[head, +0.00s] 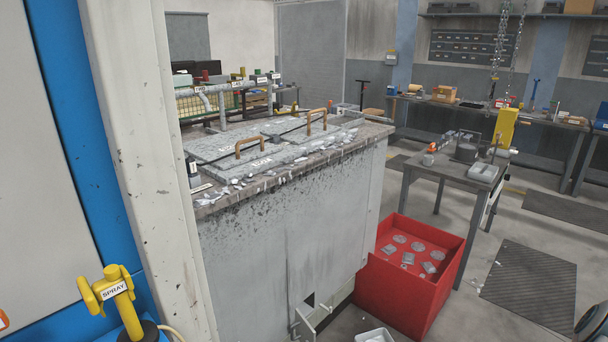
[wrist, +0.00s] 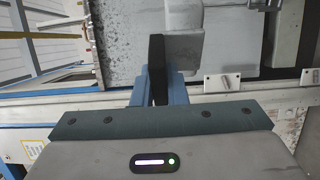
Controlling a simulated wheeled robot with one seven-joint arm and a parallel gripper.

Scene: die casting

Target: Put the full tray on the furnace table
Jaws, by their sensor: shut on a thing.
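In the wrist view my gripper (wrist: 160,70) is shut, its dark finger seen nearly edge-on. A flat light-grey piece (wrist: 185,48) shows right at the finger; it looks like part of the tray, but its contents cannot be made out. My gripper is out of the head view. A small pale tray (head: 375,335) with something in it is cut off by the bottom edge of the head view; I cannot tell if it is the held one. The furnace (head: 290,220) has a worn grey top (head: 345,143) with two lids (head: 265,163) and metal scraps along its front edge.
A red bin (head: 405,300) with castings stands right of the furnace. A grey work table (head: 420,167) with a pale tray (head: 485,172) and tools stands behind it. A white post (head: 150,150) and yellow spray handle (head: 115,290) are close at left. Open floor lies at right.

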